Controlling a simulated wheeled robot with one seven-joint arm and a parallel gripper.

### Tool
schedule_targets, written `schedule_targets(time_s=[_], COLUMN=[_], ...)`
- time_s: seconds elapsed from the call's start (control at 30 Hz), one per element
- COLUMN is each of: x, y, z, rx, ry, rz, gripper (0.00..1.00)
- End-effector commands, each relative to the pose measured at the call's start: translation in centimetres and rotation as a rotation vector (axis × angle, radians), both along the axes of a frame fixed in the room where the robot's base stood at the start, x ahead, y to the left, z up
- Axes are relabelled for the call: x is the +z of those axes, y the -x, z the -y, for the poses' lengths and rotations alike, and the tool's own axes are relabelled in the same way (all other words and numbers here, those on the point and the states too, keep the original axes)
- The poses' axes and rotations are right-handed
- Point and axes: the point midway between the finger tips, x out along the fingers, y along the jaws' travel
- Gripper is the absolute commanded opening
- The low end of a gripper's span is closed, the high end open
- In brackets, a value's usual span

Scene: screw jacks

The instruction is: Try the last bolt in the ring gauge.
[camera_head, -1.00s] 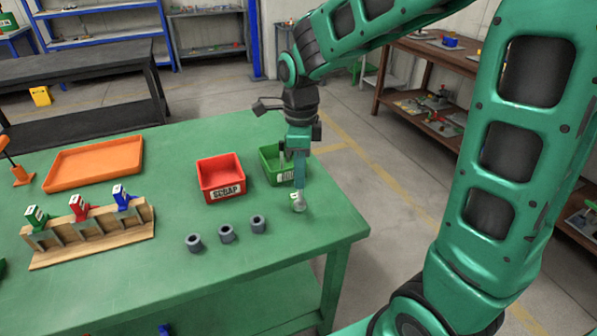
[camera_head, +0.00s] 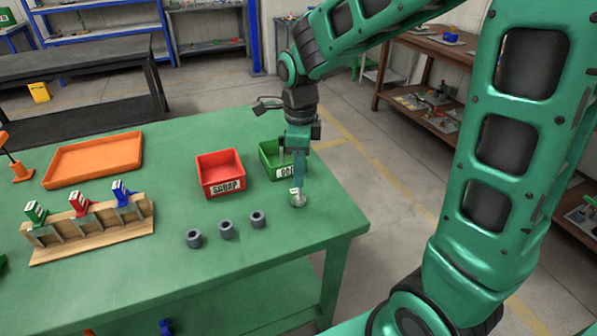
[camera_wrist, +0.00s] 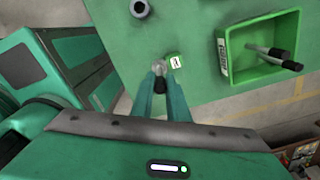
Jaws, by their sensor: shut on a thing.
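My gripper (camera_head: 298,181) points down near the table's right front corner, with its fingertips at a small silvery round piece that looks like the ring gauge (camera_head: 300,201). In the wrist view my fingers (camera_wrist: 160,72) are closed around a dark-ended bolt (camera_wrist: 160,86). The silvery piece shows at the fingertips (camera_wrist: 158,63), with a small green block with a white tag (camera_wrist: 175,60) beside it. My fingers hide most of the bolt, and I cannot tell how deep it sits in the ring. A green bin (camera_wrist: 224,54) holds dark-ended bolts (camera_wrist: 292,66).
A red scrap bin (camera_head: 206,187) stands left of the green bin. Several grey hollow cylinders (camera_head: 227,230) stand in front. A wooden rack (camera_head: 95,242) with green, red and blue tagged pieces and an orange tray (camera_head: 60,184) are further left.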

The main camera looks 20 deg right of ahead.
Motion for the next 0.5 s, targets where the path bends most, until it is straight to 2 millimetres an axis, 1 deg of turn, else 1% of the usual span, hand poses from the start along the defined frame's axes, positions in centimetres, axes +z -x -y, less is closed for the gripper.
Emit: schedule_targets(time_s=[0.5], x=[2.7], y=[0.0], z=[0.0], rx=[0.000], ry=[0.000], rz=[0.002], gripper=[0.00])
